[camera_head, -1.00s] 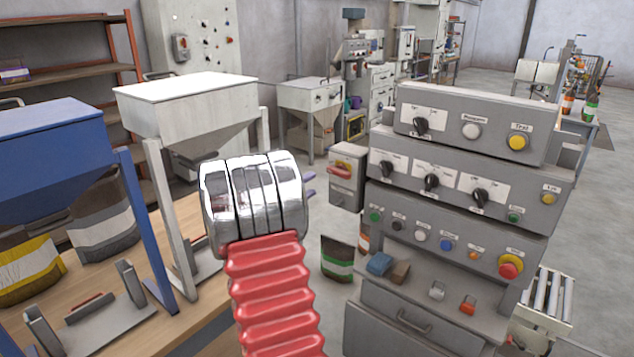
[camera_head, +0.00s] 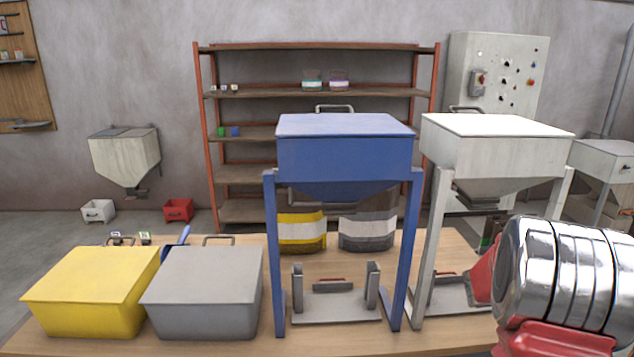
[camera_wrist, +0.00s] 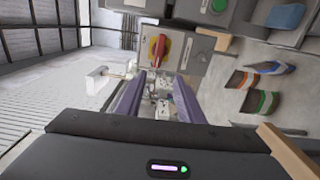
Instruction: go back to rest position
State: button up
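My gripper (camera_wrist: 160,85) shows in the wrist view as two purple fingers with a gap between them. It is open, and I see nothing held; only distant background shows in the gap. In the head view, the silver and red part of my arm (camera_head: 565,285) fills the lower right corner; the fingers cannot be made out there. In the wrist view, a grey box with a red and yellow rotary switch (camera_wrist: 158,48) lies beyond the fingertips. The distance to it is hard to tell.
A wooden bench (camera_head: 240,345) carries a yellow bin (camera_head: 95,290), a grey bin (camera_head: 205,290), a blue hopper (camera_head: 345,155) and a white hopper (camera_head: 490,150). A shelf rack (camera_head: 315,90) stands behind. Several bags (camera_wrist: 262,102) lie right of my gripper in the wrist view.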

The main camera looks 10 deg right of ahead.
jog(key=s+a+f+g+y, duration=0.2)
jog(key=s+a+f+y, duration=0.2)
jog(key=s+f, duration=0.3)
jog(key=s+a+f+y, duration=0.1)
jog(key=a+f+y, duration=0.15)
jog(key=a, duration=0.35)
jog(key=s+a+f+y, duration=0.1)
jog(key=a+y, duration=0.2)
jog(key=a, duration=0.3)
jog(key=a+r+t+y, duration=0.2)
jog(key=a+r+t, duration=0.1)
jog(key=a, duration=1)
jog(key=a+r+n+t+y, duration=0.1)
jog(key=a+r+t+y, duration=0.2)
jog(key=a, duration=1)
jog(key=s+a+r+t+y, duration=0.1)
jog(key=a+r+t+y, duration=0.1)
jog(key=a, duration=1.1)
jog(key=shift+a+r+n+t+y, duration=0.15)
jog(key=shift+r+n+t+y, duration=0.2)
jog(key=shift+t+y, duration=0.6)
jog(key=shift+s+t+h, duration=0.15)
jog(key=shift+t+h, duration=0.1)
jog(key=shift+h, duration=0.05)
